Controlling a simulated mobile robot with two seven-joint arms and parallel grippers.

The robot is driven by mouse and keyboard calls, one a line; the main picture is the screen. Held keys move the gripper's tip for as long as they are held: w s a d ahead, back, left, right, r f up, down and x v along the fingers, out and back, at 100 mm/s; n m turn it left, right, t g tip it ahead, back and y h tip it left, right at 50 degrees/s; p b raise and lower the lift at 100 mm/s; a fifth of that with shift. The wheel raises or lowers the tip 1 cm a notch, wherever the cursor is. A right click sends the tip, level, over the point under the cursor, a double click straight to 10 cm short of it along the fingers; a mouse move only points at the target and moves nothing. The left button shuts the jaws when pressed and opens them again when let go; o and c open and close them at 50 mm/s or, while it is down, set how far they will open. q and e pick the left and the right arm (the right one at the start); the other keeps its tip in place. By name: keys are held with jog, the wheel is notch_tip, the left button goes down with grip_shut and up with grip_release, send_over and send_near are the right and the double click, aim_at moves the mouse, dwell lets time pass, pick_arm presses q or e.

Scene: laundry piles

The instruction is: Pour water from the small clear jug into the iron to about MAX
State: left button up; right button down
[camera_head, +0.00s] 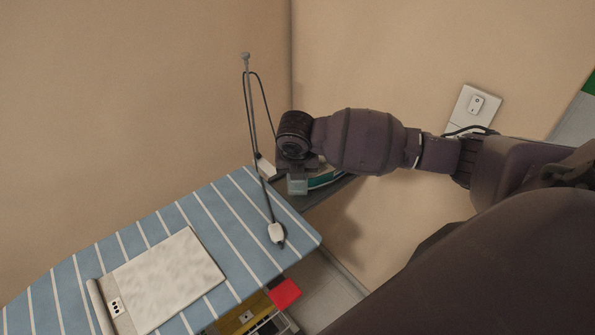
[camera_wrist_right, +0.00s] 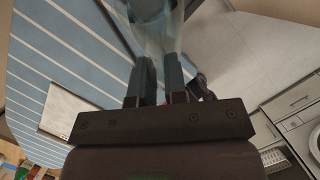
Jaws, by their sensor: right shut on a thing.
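The clear jug (camera_wrist_right: 156,22) shows at the top of the right wrist view, see-through and cut off by the frame edge. My right gripper (camera_wrist_right: 157,72) is shut on it, one dark finger on each side. I cannot make out the water level. In the head view my right wrist hangs over the far right end of the ironing board. The iron (camera_head: 325,179), white and teal, shows partly behind it on the dark rest. My wrist hides most of the iron, including its filling opening and MAX mark. My left gripper is not in view.
The striped ironing board (camera_head: 165,222) holds a pale folded cloth or panel (camera_head: 165,280). A thin cord holder (camera_head: 250,110) stands at the board's end, its cord close to my wrist. A wall socket (camera_head: 472,107) is behind my arm. Red and yellow items (camera_head: 284,292) lie below the board.

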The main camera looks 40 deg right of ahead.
jog(key=shift+w+d+r+g+y, duration=0.3)
jog(key=shift+w+r+g+y, duration=0.25)
jog(key=shift+r+g, duration=0.15)
jog(key=shift+w+d+r+g+y, duration=0.3)
jog(key=shift+w+r+g+y, duration=0.25)
jog(key=shift+g, duration=0.25)
dwell(6.5)
